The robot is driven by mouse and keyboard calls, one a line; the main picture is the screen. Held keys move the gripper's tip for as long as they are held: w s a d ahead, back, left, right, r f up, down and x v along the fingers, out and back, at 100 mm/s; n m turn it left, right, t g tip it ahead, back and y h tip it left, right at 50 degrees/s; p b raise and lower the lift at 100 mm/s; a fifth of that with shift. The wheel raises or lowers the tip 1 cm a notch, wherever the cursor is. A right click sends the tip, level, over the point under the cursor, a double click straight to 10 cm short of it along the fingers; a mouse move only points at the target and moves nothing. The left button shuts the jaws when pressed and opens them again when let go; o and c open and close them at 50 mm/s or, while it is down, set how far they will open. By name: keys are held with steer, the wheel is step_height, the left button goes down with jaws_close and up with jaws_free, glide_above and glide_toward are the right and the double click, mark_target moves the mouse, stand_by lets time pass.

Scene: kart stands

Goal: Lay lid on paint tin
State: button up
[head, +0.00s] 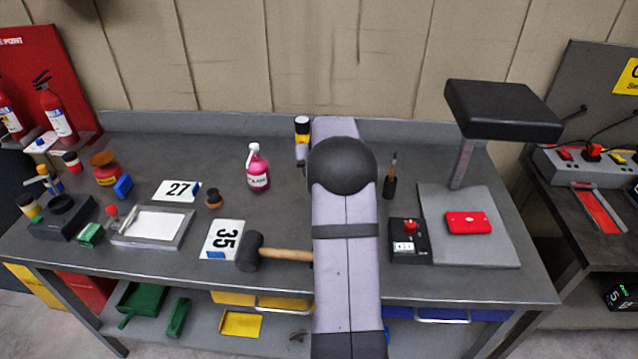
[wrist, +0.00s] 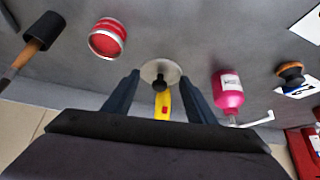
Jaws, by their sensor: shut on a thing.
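The lid (wrist: 160,69), a pale grey disc, sits between my fingertips in the wrist view. My gripper (wrist: 160,75) is shut on it. A small dark knob-like shape overlaps the lid's lower edge; I cannot tell whether it belongs to the lid. The paint tin (wrist: 107,38), round and open with red inside, stands on the bench to the left of the lid in the wrist view. The lid is apart from the tin. In the head view my arm hides the gripper, the lid and the tin.
A pink bottle (wrist: 228,92) stands right of my gripper, and a brush (wrist: 40,32) stands left beyond the tin. A yellow object (wrist: 163,103) shows between my fingers. A mallet (head: 252,251) and a black box with a red button (head: 409,240) lie nearer the front.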

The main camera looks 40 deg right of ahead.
steer(key=shift+r, duration=0.4)
steer(key=shift+s+d+r, duration=0.1)
steer(key=shift+s+d, duration=0.05)
steer(key=shift+d, duration=0.05)
steer(key=s+d+r+p, duration=0.1)
steer(key=s+d+p, duration=0.4)
steer(key=d+p, duration=0.2)
steer(key=shift+s+d, duration=0.2)
steer(key=shift+d, duration=0.7)
steer(key=shift+f+b, duration=0.95)
steer(key=shift+f, duration=1.05)
steer(key=shift+f+b, duration=1.05)
